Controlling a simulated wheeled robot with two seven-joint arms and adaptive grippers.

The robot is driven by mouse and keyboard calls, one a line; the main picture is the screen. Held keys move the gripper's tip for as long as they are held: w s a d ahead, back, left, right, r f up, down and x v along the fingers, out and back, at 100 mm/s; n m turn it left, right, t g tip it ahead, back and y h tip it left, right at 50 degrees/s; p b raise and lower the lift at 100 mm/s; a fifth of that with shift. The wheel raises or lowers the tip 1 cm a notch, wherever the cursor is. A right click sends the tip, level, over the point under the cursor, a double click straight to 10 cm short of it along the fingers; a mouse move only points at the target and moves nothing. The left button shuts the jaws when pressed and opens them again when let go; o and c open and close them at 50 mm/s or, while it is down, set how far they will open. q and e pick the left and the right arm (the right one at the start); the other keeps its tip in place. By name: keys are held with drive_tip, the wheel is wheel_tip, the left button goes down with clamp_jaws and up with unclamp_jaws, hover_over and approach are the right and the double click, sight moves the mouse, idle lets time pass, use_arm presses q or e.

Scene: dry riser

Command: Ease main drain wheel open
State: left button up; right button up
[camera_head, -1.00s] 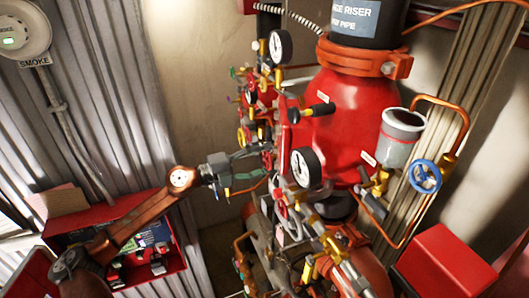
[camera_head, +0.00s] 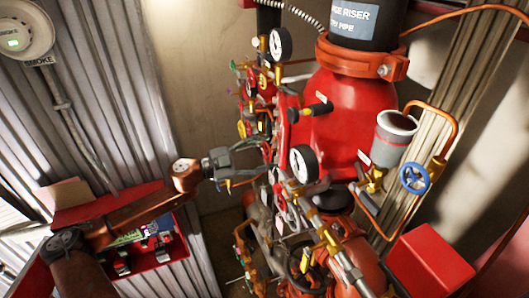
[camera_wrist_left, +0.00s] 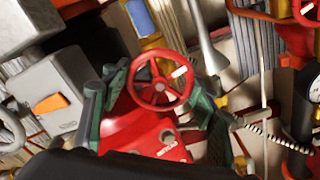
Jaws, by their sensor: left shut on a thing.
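In the left wrist view a red handwheel (camera_wrist_left: 160,84) with a pale mark on its rim sits between the green fingers of my left gripper (camera_wrist_left: 160,92). The fingers flank the rim and are shut on it. Behind it is a red body with a small label. In the head view my left gripper (camera_head: 263,156) reaches in from the left against the crowded valve bank, and the wheel it holds is hidden there among fittings and fingers. I cannot read any label naming this wheel. My right gripper is not in view.
A large red riser vessel (camera_head: 340,115) stands right of my gripper, with gauges (camera_head: 304,164) close by. A blue handwheel (camera_head: 415,178) is farther right. A red box (camera_head: 428,262) is at lower right, and an open red cabinet (camera_head: 165,262) lies below my left arm.

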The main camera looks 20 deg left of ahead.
use_arm(q)
drive_tip(key=shift+n, duration=0.6)
drive_tip(key=o, duration=1.2)
drive_tip(key=shift+c, duration=0.2)
drive_tip(key=shift+s+a+f, duration=0.15)
drive_tip(key=shift+s+a, duration=0.25)
drive_tip(key=shift+a, duration=0.1)
drive_tip(key=v, duration=1)
drive_tip(key=shift+s+a, duration=0.2)
drive_tip(key=shift+s, duration=0.15)
